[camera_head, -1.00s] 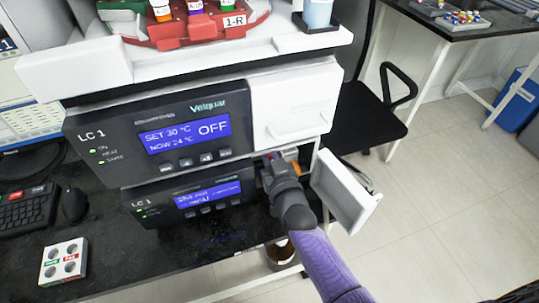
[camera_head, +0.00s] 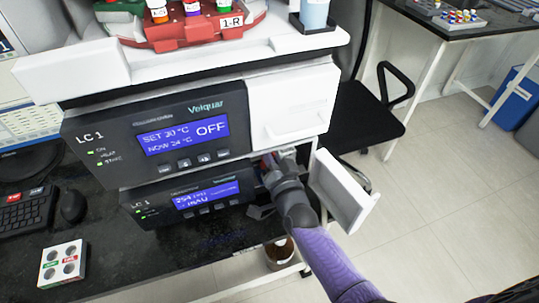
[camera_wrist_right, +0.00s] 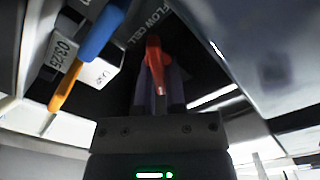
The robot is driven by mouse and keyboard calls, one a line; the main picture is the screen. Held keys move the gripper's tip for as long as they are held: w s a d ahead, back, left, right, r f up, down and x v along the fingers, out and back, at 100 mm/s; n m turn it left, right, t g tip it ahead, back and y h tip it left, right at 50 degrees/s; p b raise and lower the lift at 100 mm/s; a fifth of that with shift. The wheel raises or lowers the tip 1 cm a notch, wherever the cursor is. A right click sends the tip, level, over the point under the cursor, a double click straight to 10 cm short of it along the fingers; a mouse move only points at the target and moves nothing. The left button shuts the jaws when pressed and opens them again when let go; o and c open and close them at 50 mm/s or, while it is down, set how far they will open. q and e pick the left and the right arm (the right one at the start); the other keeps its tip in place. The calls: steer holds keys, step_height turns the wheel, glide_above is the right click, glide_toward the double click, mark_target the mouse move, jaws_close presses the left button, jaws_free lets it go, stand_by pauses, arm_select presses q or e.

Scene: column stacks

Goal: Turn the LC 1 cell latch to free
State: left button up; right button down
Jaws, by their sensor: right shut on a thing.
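The LC 1 stack has an upper unit (camera_head: 200,130) with a screen reading OFF and a lower unit (camera_head: 188,200) with a second blue screen. The lower unit's small white door (camera_head: 345,190) stands open to the right. My right gripper (camera_head: 272,165) reaches into the bay behind that door. In the right wrist view, the gripper (camera_wrist_right: 157,95) is shut on a red latch lever (camera_wrist_right: 154,62), beneath a FLOW CELL label (camera_wrist_right: 150,22). The lever points roughly upward in that view. The latch is mostly hidden in the head view. My left gripper is not in view.
In the right wrist view, a blue and orange tube (camera_wrist_right: 95,40) and white labels (camera_wrist_right: 62,50) are close left of the gripper. A white tube rack (camera_head: 62,263) and a mouse (camera_head: 73,206) lie on the black bench. A black chair (camera_head: 365,115) stands right.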

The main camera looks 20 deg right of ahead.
steer(key=m, duration=0.3)
steer(key=m+b, duration=0.1)
steer(key=m, duration=0.1)
steer(key=shift+d+f, duration=0.2)
steer(key=shift+f, duration=0.1)
steer(key=shift+f+m, duration=0.1)
steer(key=shift+m, duration=1.1)
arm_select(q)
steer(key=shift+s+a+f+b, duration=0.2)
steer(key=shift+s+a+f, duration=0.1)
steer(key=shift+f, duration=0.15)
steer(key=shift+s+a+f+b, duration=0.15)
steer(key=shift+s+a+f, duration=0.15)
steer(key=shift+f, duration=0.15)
arm_select(e)
steer(key=shift+m, duration=0.7)
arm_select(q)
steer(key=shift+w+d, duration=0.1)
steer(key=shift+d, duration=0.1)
arm_select(e)
steer(key=c, duration=0.7)
jaws_free()
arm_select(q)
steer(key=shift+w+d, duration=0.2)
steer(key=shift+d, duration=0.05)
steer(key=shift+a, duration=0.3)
arm_select(e)
steer(key=shift+f, duration=0.1)
